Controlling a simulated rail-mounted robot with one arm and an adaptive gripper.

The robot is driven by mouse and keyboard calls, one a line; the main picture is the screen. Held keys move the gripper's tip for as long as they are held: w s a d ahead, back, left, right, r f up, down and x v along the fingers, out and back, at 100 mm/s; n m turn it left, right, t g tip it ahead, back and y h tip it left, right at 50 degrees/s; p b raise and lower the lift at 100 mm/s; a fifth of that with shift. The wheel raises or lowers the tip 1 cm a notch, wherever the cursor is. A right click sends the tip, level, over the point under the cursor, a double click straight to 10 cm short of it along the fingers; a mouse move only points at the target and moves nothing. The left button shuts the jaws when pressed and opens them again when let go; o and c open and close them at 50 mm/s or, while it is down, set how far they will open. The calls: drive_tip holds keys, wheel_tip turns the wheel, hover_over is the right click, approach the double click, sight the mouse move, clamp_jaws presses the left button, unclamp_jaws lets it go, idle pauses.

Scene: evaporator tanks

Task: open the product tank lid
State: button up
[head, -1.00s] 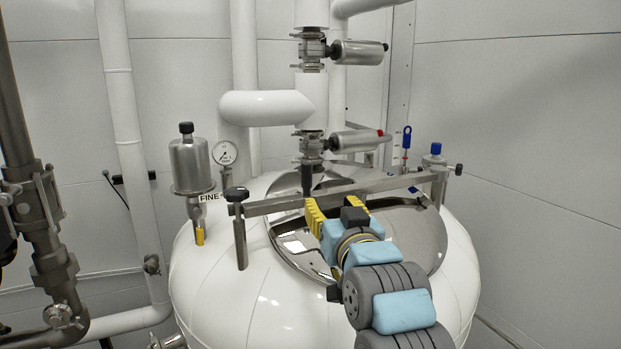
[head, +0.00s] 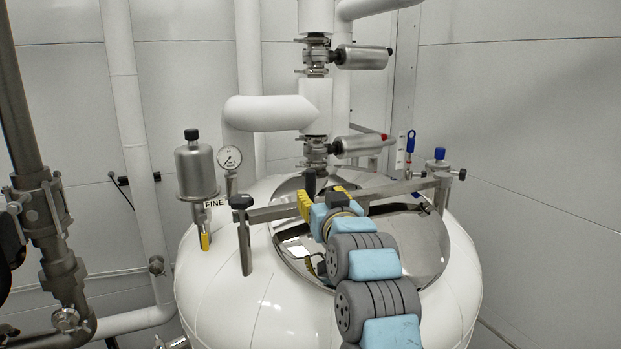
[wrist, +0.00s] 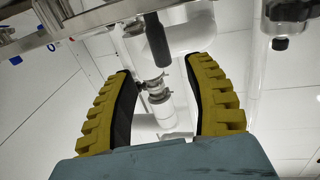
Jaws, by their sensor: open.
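The product tank's shiny domed steel lid (head: 400,246) lies closed on top of the white tank (head: 235,310). A steel bar (head: 268,213) runs across above it, with a black knob (head: 241,201) at its left end. A black upright handle (head: 310,184) stands at the bar's middle. My gripper (head: 322,197) is open and empty at the bar, close to the handle. In the wrist view, the handle (wrist: 157,40) shows beyond the gap between my yellow fingers (wrist: 163,68). I cannot tell whether anything touches. My arm hides part of the lid.
A steel canister (head: 196,170) and a pressure gauge (head: 229,158) stand left of the bar. Pipes with valves (head: 316,150) rise behind the lid. A blue-capped fitting (head: 438,160) and a blue hook (head: 410,142) stand at the right. The air above the front of the tank is free apart from my arm.

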sight(312, 184)
drive_tip(key=shift+p+x, duration=1.2)
drive_tip(key=shift+x, duration=3.2)
clamp_jaws()
